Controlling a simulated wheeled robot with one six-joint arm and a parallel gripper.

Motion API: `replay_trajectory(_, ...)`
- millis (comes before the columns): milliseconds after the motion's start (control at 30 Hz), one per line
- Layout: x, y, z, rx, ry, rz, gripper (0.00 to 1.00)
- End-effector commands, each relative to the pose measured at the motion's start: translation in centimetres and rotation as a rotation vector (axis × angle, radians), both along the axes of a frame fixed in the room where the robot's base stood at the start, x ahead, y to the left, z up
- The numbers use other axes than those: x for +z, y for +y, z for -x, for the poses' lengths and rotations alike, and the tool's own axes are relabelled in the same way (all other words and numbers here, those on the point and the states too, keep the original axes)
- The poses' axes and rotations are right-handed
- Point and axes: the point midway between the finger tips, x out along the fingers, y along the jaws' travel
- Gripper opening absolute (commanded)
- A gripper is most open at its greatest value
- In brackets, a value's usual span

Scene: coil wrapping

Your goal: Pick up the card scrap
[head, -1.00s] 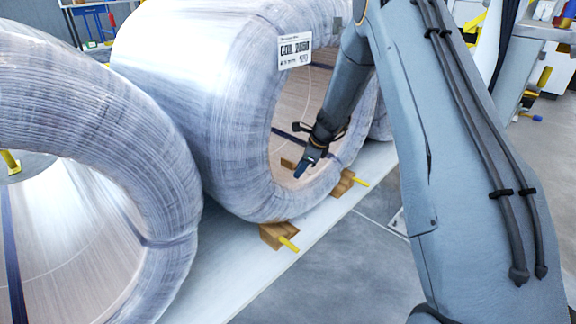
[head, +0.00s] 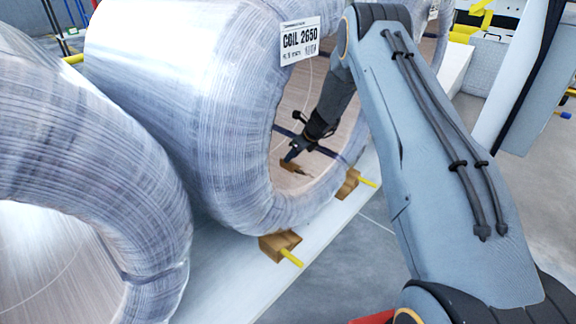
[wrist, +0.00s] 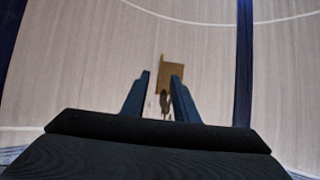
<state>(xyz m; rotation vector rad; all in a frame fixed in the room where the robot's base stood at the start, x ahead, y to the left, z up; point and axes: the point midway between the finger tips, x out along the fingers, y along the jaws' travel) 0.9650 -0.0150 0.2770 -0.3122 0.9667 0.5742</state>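The card scrap (head: 294,167) is a small brown piece lying on the inner wall of the wrapped coil labelled "COIL 2650" (head: 232,120). In the wrist view the scrap (wrist: 172,74) is a tan, roughly rectangular piece just beyond the fingertips, nearer the right finger, which overlaps its lower edge. My gripper (head: 290,156) is inside the coil's bore, close to the scrap. In the wrist view my gripper (wrist: 161,76) has its two blue fingers apart with a gap between them. A small dark brown patch shows between the fingers; I cannot tell if it is shadow.
The coil's bore surrounds my gripper, with dark blue straps (wrist: 244,60) across its wall. Another wrapped coil (head: 90,150) stands at the left. Wooden chocks (head: 279,246) with yellow handles sit under the middle coil on a pale platform (head: 225,285). Grey floor lies in front.

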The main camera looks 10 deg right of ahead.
Motion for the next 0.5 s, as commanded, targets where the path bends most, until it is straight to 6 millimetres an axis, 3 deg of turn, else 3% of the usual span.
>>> replay_trajectory(500, -4.5, 1.3, -2.1, 0.002, -0.001, 0.001, 0.27)
